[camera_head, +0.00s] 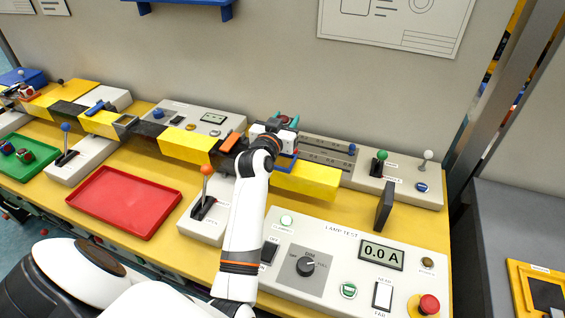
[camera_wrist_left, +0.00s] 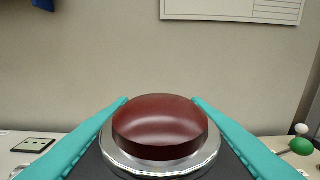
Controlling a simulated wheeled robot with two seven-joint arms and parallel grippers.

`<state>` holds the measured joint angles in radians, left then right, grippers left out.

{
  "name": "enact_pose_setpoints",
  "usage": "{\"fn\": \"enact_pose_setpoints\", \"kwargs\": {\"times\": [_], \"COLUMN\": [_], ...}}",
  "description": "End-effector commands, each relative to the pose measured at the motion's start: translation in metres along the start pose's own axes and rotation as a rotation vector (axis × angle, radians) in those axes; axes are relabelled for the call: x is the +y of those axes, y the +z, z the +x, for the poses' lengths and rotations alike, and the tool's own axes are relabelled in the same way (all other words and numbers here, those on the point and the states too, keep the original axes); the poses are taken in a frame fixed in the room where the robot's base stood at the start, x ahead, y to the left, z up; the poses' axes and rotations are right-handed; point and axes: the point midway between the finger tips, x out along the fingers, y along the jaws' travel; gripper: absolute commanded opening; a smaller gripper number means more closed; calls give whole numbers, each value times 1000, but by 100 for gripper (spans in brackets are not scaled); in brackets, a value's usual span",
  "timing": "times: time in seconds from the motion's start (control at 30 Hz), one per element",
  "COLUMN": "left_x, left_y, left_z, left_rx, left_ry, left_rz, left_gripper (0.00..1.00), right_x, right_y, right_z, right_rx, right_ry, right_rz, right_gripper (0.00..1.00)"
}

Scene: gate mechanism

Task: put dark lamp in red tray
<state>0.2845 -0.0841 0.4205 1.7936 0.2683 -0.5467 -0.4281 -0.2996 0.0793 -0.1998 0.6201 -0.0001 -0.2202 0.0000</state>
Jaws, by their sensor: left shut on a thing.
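The dark lamp (camera_wrist_left: 160,122) has a dark red dome and a silver metal ring. In the left wrist view it sits between the teal fingers of my left gripper (camera_wrist_left: 160,135), which is shut on it. In the head view my left gripper (camera_head: 285,121) is at the yellow beam in front of the back wall, and the lamp is mostly hidden there. The red tray (camera_head: 125,203) lies flat and empty on the yellow table, left of my left arm and well to the left of the gripper. My right gripper is not in view.
A lever box with an orange knob (camera_head: 207,171) stands right of the tray, by my arm. The lamp test panel (camera_head: 340,262) fills the front right. A green tray (camera_head: 45,163) with lamps is at far left. Yellow and black beams (camera_head: 185,145) run behind the tray.

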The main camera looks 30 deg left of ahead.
Motion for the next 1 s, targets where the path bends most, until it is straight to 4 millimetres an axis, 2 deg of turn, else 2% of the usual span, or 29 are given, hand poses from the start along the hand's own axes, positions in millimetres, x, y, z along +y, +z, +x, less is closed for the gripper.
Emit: {"fn": "enact_pose_setpoints", "kwargs": {"times": [0.27, 0.43, 0.63, 0.8, 1.0], "left_x": [0, 0, 0, 0, 0], "left_y": [-5, -34, -54, -80, -96], "left_z": [0, 1, 2, 3, 4], "left_rx": [1, 4, 1, 3, 0], "left_ry": [-1, 0, 1, 0, 1], "left_rz": [1, 2, 3, 3, 2], "left_gripper": [14, 14, 14, 14, 14], "right_x": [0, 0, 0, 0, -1], "right_y": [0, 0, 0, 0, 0], "right_z": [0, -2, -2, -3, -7], "right_rx": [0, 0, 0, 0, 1], "right_ry": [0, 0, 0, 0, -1], "right_rz": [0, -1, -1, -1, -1], "right_gripper": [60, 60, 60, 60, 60]}}
